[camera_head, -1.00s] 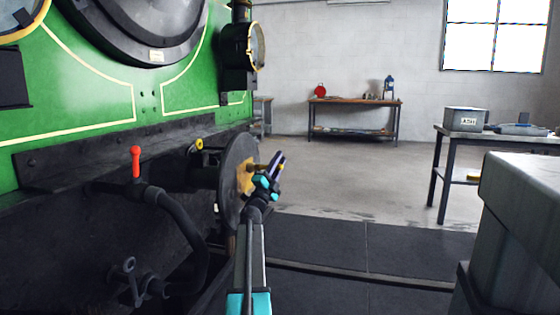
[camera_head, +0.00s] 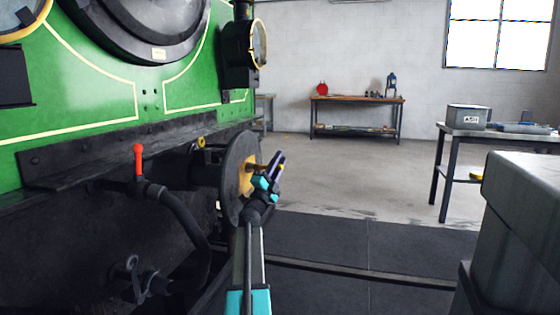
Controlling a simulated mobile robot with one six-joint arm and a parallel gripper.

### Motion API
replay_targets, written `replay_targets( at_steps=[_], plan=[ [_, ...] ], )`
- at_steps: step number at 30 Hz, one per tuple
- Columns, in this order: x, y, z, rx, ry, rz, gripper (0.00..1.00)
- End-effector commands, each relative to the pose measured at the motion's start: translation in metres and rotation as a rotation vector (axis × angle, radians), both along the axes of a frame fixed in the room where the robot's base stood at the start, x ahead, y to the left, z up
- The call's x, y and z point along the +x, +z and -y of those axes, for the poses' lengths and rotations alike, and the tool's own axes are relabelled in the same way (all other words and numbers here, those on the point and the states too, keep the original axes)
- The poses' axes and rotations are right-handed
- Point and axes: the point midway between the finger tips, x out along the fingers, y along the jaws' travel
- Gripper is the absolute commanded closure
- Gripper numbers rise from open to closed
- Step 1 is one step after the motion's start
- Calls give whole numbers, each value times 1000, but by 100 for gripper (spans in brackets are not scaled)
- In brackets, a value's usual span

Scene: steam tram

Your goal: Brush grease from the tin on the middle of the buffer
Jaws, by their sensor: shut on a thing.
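The buffer (camera_head: 232,189) is a dark round disc on the front beam of the green engine. A yellow-tan patch of grease (camera_head: 246,177) shows on the middle of its face. My gripper (camera_head: 274,172) is in front of the buffer face, shut on a brush (camera_head: 256,167). Only a short brownish part of the brush shows, pointing left at the yellow patch. I cannot tell whether its tip touches the buffer. I cannot make out the grease tin.
A red-handled cock (camera_head: 138,162) and a black hose (camera_head: 188,225) are left of the buffer. A workbench (camera_head: 355,101) stands at the back wall. A table (camera_head: 470,133) with a box marked ASH (camera_head: 468,117) is at the right. A grey block (camera_head: 525,200) is at the near right.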

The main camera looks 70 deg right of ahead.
Motion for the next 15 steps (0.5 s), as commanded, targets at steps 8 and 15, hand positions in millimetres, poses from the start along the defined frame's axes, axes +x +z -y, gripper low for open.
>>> replay_targets(
  at_steps=[8,15],
  plan=[
    [-1,0,-12,0,0,0,100],
    [0,0,-12,0,0,0,100]
  ],
)
